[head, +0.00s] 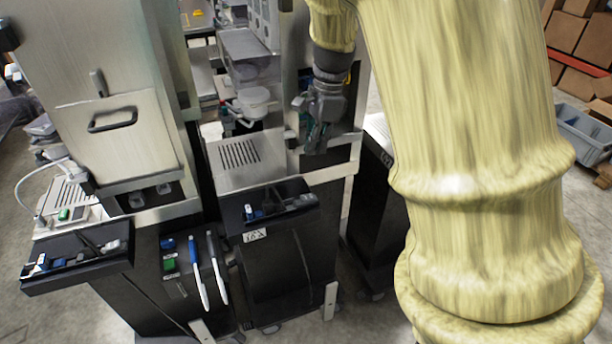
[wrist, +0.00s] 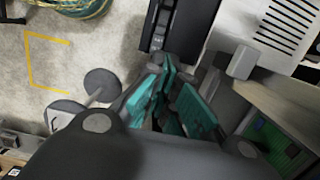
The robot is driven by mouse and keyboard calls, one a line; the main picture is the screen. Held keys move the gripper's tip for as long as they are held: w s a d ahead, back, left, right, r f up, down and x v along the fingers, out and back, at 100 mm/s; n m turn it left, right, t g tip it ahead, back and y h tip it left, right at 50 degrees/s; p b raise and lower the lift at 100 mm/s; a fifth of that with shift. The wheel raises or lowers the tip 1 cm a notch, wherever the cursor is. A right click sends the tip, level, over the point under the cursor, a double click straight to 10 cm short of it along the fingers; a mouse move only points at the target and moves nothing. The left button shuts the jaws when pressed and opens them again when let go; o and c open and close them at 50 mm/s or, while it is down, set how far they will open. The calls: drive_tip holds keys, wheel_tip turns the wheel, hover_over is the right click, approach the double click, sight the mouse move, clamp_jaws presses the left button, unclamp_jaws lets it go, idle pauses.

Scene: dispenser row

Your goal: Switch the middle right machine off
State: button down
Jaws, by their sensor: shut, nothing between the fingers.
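A dispenser machine (head: 240,160) with a slotted drip plate stands in the middle of the head view, to the right of a larger metal machine (head: 112,130). My gripper (head: 316,143) hangs in front of the middle machine's right-hand panel. Its teal fingers (wrist: 172,98) are closed and empty in the wrist view. A small grey block (wrist: 240,62) sticks out between the slotted plate (wrist: 285,22) and the panel, just beyond the fingers and apart from them. I cannot tell whether it is the switch, or its setting. A green and blue display (wrist: 275,145) shows beside my gripper.
A dark tray (head: 268,217) with small items juts out below the slotted plate. Another dark tray (head: 75,265) juts out at the left. A further dark cabinet (head: 368,195) stands to the right, partly behind my arm. Bare floor (wrist: 45,60) lies left in the wrist view.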

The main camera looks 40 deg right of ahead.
sight(306, 195)
drive_tip(key=f+p, duration=0.1)
drive_tip(key=f, duration=0.3)
drive_tip(key=a+f, duration=0.1)
drive_tip(key=f, duration=0.4)
drive_tip(key=a+f+p, duration=0.1)
drive_tip(key=f, duration=0.3)
drive_tip(key=shift+w+a+f+p, duration=0.1)
drive_tip(key=shift+w+f+p, duration=0.2)
drive_tip(key=shift+p, duration=0.05)
